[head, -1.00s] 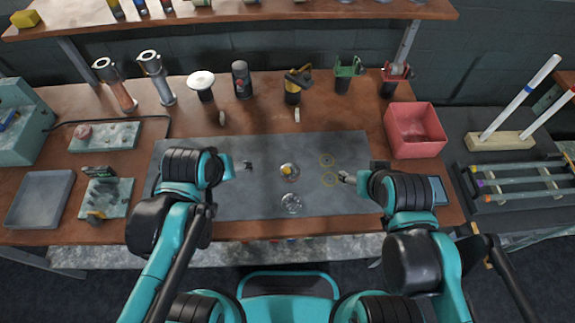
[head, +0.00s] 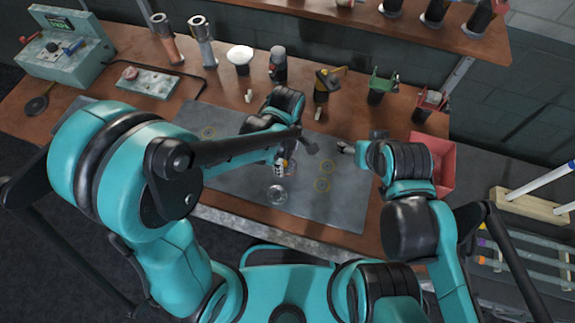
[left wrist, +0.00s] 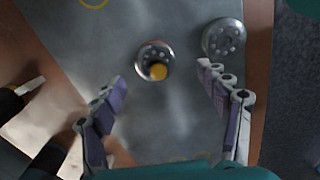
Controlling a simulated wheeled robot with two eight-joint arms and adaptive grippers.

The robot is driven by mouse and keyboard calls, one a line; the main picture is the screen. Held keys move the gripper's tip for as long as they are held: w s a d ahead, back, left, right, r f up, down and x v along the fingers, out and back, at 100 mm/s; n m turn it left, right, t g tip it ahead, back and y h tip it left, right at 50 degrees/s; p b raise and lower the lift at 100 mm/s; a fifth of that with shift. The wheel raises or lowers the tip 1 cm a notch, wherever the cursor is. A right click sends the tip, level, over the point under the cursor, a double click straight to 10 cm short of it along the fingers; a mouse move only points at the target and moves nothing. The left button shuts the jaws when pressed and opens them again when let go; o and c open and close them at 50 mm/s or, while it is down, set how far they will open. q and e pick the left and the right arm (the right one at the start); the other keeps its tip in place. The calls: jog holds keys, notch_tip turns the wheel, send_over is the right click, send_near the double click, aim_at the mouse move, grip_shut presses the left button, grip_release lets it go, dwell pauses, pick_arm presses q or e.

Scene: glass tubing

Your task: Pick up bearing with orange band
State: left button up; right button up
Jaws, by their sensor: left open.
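The bearing with an orange-yellow part (left wrist: 153,62) lies on the grey mat, centred between and just beyond my left fingertips in the left wrist view. In the head view this bearing (head: 291,169) is partly hidden by my left gripper (head: 282,160). In the left wrist view my left gripper (left wrist: 162,77) is open, its purple-padded fingers apart with nothing between them. A second, plain metal bearing (left wrist: 222,40) lies near the right fingertip and shows in the head view (head: 277,194). My right gripper (head: 346,147) hangs over the mat's right part; its jaw state is unclear.
The grey mat (head: 335,208) has yellow rings (head: 322,184) marked on it. A red bin (head: 440,150) stands to the right. Several tools, including a white-topped one (head: 240,54), stand along the back.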

aim_at(288, 165)
pick_arm(q)
jog(key=f, duration=0.1)
jog(key=f+b, duration=0.1)
jog(key=f, duration=0.2)
jog(key=shift+w+d, duration=0.2)
jog(key=shift+w, duration=0.15)
jog(key=shift+f+b, duration=0.3)
jog(key=shift+f, duration=0.1)
jog(key=c, duration=1.3)
jog(key=shift+c, duration=0.2)
jog(key=shift+r, duration=0.2)
